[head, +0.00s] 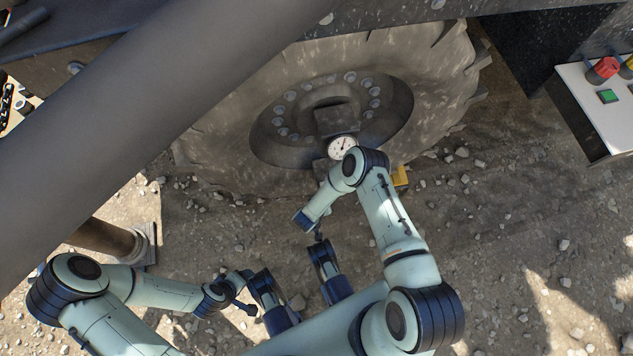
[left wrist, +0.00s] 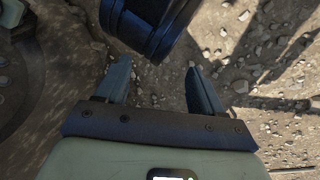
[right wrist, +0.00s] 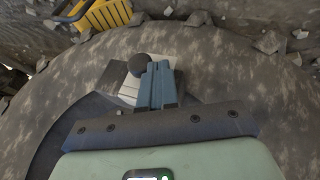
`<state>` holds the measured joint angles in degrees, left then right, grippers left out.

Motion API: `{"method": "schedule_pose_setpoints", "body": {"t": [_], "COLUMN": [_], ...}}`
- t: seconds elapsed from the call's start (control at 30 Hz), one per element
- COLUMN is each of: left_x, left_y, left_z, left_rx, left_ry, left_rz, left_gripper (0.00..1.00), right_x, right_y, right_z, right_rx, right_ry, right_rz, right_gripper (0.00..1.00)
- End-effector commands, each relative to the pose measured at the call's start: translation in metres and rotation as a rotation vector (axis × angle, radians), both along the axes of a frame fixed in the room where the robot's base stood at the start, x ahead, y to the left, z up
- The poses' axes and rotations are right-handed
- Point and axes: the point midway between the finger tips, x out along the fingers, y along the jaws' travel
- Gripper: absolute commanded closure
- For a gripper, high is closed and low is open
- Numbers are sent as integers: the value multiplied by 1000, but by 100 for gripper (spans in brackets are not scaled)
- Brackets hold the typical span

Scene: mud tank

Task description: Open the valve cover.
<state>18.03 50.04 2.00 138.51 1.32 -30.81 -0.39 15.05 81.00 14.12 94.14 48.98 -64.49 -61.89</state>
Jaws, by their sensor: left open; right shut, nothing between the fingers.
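On the wheel hub in the head view is a dark box (head: 335,120) with a round white-faced gauge (head: 342,147) below it. In the right wrist view, a pale ribbed piece (right wrist: 130,91) and a dark ball knob (right wrist: 139,65) sit at the hub. I cannot tell which part is the valve cover. My right gripper (right wrist: 157,68) is shut and empty, its fingers in front of the pale piece and beside the knob; contact is unclear. My right arm hides the area below the gauge in the head view. My left gripper (left wrist: 156,72) is open and empty above the ground.
The large muddy tyre (head: 440,75) fills the back. A thick grey beam (head: 130,130) crosses the left. A control box (head: 615,130) with a green button and red knob is at right. A yellow object (head: 401,177) lies behind my right arm. Stony ground is open at right.

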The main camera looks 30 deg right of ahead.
Motion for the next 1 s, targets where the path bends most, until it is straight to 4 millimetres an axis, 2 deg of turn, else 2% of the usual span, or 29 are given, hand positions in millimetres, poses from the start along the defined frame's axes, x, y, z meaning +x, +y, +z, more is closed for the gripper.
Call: {"method": "schedule_pose_setpoints", "body": {"t": [0.37, 0.47, 0.7, 0.83, 1.0], "left_x": [0, -2, -13, -15, -15], "left_y": [0, -1, -7, -8, -8], "left_z": [0, 3, 10, 11, 11], "left_rx": [0, -3, -17, -20, -20], "left_ry": [0, 6, 34, 40, 41], "left_rz": [0, -3, -15, -17, -17], "left_gripper": [32, 32, 32, 32, 32], "right_x": [0, -3, -16, -20, -21], "right_y": [-3, -15, -70, -85, -88], "right_z": [0, 1, 1, 1, 0], "right_rx": [0, -4, -8, -3, -1], "right_ry": [-1, -2, -1, -1, 0], "right_rz": [0, 0, -2, -1, 0], "right_gripper": [100, 100, 100, 100, 100]}}
